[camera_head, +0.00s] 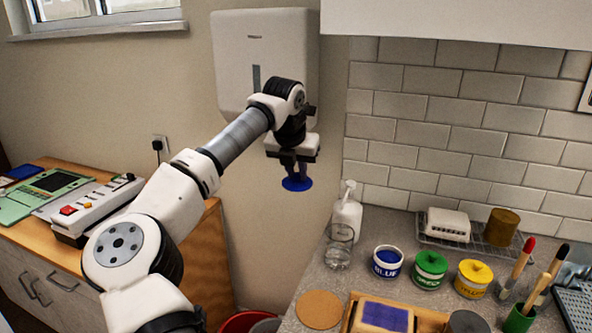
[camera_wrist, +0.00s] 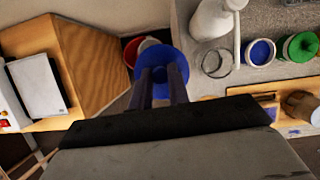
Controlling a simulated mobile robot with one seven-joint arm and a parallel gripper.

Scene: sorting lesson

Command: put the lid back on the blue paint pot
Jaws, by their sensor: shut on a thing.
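My gripper (camera_head: 296,177) is shut on the round blue lid (camera_head: 297,185) and holds it flat, high in the air left of the counter. In the wrist view the lid (camera_wrist: 162,54) lies across the fingertips of my gripper (camera_wrist: 160,84). The blue paint pot (camera_head: 387,263) stands upright on the counter, to the right of and below the lid, well apart from it. Its top is open and blue paint shows inside. The pot also shows in the wrist view (camera_wrist: 260,52), right of the lid.
A clear glass (camera_head: 339,247) and a white pump bottle (camera_head: 347,212) stand left of the blue pot. A green pot (camera_head: 430,271) and a yellow pot (camera_head: 472,279) stand to its right. A cork mat (camera_head: 319,310) and a wooden tray (camera_head: 352,322) lie in front.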

